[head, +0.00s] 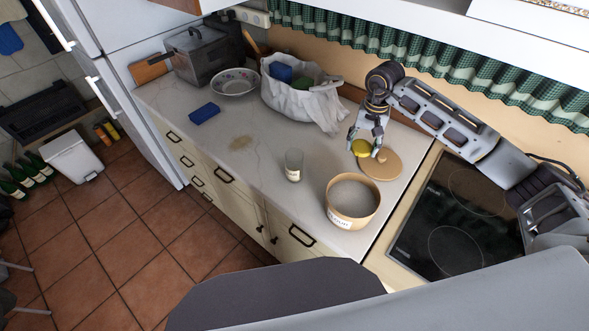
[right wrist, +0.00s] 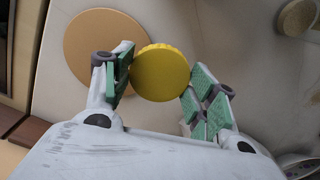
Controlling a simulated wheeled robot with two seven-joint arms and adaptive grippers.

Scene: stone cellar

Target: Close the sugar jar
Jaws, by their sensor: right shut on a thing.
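My right gripper (head: 365,149) is shut on a round yellow lid (head: 360,147). In the right wrist view the yellow lid (right wrist: 160,73) sits between the green finger pads. A small clear jar with a pale label (head: 293,165) stands upright and open on the counter, left of the gripper; it appears to be the one partly cut off in the right wrist view (right wrist: 297,17). A wide tan canister (head: 352,218) stands open nearer me, with pale contents. Its label is not clearly legible, so I cannot tell which is the sugar jar. My left gripper is out of view.
A flat tan disc (head: 382,166) lies on the counter below the gripper. A black cooktop (head: 450,230) is on the right. A blue block (head: 204,113), a patterned bowl (head: 235,88) and a white bag (head: 297,103) stand farther left. The counter's middle (head: 255,165) is mostly clear.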

